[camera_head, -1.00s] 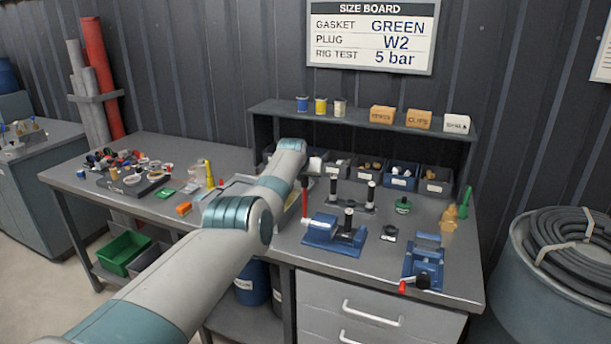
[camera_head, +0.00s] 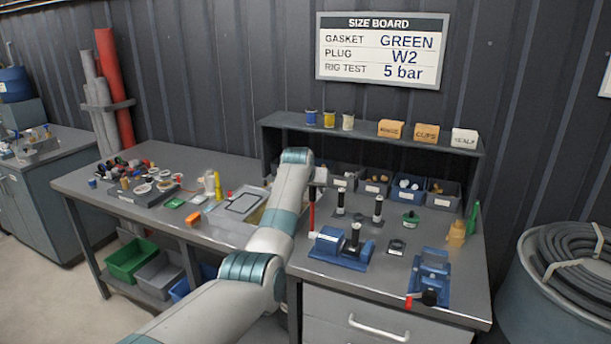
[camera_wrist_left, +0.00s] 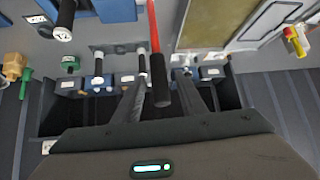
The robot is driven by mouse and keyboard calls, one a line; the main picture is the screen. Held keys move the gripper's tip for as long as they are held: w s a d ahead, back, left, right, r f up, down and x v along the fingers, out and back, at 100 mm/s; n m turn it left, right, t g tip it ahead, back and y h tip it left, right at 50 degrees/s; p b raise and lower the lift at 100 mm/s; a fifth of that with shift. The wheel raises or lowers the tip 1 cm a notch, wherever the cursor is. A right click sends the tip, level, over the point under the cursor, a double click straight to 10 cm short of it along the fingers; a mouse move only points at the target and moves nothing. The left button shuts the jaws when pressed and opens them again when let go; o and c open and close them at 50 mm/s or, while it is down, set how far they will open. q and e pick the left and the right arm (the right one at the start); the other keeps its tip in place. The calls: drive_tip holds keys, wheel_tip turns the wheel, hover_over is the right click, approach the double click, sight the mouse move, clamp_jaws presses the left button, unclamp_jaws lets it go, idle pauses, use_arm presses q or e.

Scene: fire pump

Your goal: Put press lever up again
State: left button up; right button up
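The press lever (camera_head: 311,212) is a thin red rod standing roughly upright at the left side of the blue press (camera_head: 341,246). In the left wrist view, the red rod ends in a black grip (camera_wrist_left: 160,88). My left gripper (camera_head: 317,176) is at the top of the lever. In the left wrist view, its two dark fingers (camera_wrist_left: 160,82) stand apart, one on either side of the black grip, with gaps showing. The head view does not show the fingers clearly. My right gripper is out of view.
A blue vise-like fixture (camera_head: 430,277) with a red-tipped handle sits at the bench's right front. Black posts (camera_head: 378,208) stand behind the press. Bins (camera_head: 409,188) line the shelf's underside. A grey tray (camera_head: 243,204) lies left of the lever, partly behind my arm.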

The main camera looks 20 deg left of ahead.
use_arm(q)
drive_tip(key=b+v, duration=0.3)
drive_tip(key=v, duration=0.9)
drive_tip(key=shift+r, duration=0.2)
drive_tip(key=shift+s, duration=0.1)
